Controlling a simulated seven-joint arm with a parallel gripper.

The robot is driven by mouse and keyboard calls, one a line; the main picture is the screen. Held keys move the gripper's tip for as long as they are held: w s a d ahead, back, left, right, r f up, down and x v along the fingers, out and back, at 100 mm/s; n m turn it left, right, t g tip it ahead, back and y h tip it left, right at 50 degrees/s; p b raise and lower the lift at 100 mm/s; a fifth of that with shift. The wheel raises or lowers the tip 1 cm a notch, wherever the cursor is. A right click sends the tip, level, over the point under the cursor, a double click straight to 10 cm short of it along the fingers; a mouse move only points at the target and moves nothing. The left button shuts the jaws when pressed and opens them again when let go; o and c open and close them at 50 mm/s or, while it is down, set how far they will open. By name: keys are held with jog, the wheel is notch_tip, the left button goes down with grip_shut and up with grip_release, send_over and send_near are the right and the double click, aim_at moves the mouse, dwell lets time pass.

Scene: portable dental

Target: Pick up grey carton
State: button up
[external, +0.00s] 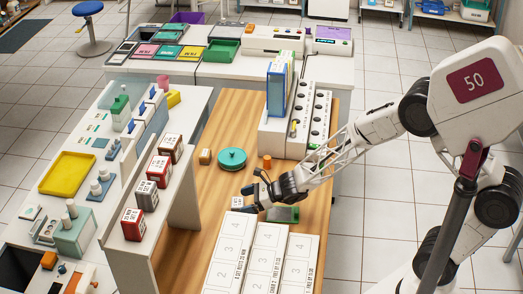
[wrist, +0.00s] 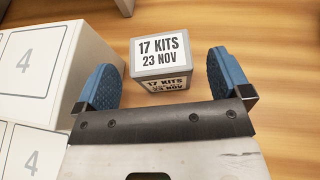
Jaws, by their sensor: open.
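A small grey carton (wrist: 160,55) with a white label reading "17 KITS 23 NOV" stands on the wooden tabletop. It also shows in the external view (external: 237,202), just left of my fingertips. My gripper (external: 251,199) is open and low over the table. In the wrist view its two blue finger pads (wrist: 160,76) stand apart, one to each side of the carton's near part. Gaps show between the carton and both pads. The carton's far side is hidden.
White numbered boxes (external: 268,245) stand close by, near the left finger in the wrist view (wrist: 35,60). A green tray (external: 284,214) lies beneath my wrist. A teal round container (external: 232,158) and an orange cup (external: 267,162) stand farther back. Several labelled cartons (external: 146,196) line a white shelf.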

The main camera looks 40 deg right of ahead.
aim_at(235, 205)
jog(key=shift+x, duration=2.3)
jog(key=c, duration=1)
jog(key=shift+r, duration=4.95)
